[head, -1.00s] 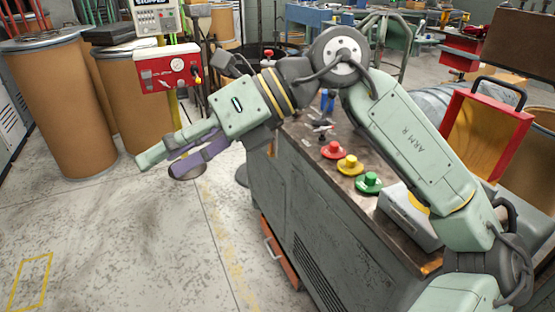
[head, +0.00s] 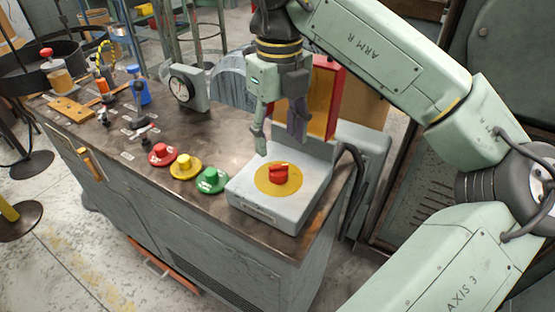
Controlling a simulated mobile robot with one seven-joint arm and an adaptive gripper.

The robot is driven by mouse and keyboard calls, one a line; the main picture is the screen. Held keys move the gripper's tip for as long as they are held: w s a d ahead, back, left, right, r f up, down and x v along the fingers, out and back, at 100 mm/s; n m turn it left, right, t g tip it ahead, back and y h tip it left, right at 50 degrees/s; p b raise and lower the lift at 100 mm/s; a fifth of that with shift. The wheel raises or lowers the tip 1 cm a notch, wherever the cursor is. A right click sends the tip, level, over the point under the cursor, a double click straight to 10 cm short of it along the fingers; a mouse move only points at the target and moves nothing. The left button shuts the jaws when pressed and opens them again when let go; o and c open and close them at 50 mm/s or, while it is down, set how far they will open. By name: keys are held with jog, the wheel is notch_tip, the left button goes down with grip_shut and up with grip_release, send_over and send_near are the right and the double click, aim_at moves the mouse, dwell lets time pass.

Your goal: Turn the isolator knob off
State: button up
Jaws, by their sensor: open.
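The isolator knob (head: 279,173) is red and sits on a round yellow plate (head: 262,184) on top of a grey box (head: 238,191) at the right end of the workbench. My gripper (head: 280,146) points down above the box, with one finger to the left of the knob and the other to the right and higher in the picture. The fingers are apart and nothing is between them. The gripper appears clear of the knob, though the exact height gap is hard to tell.
Red (head: 162,154), yellow (head: 185,166) and green (head: 210,180) buttons stand in a row left of the box. A dial gauge (head: 187,88) and a red-framed yellow panel (head: 325,95) stand behind.

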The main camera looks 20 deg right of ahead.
aim_at(279, 166)
notch_tip(279, 166, down, 8)
jog(key=shift+r+p, duration=0.15)
jog(key=shift+p, duration=0.15)
jog(key=shift+c, duration=0.3)
jog(key=c, duration=1.1)
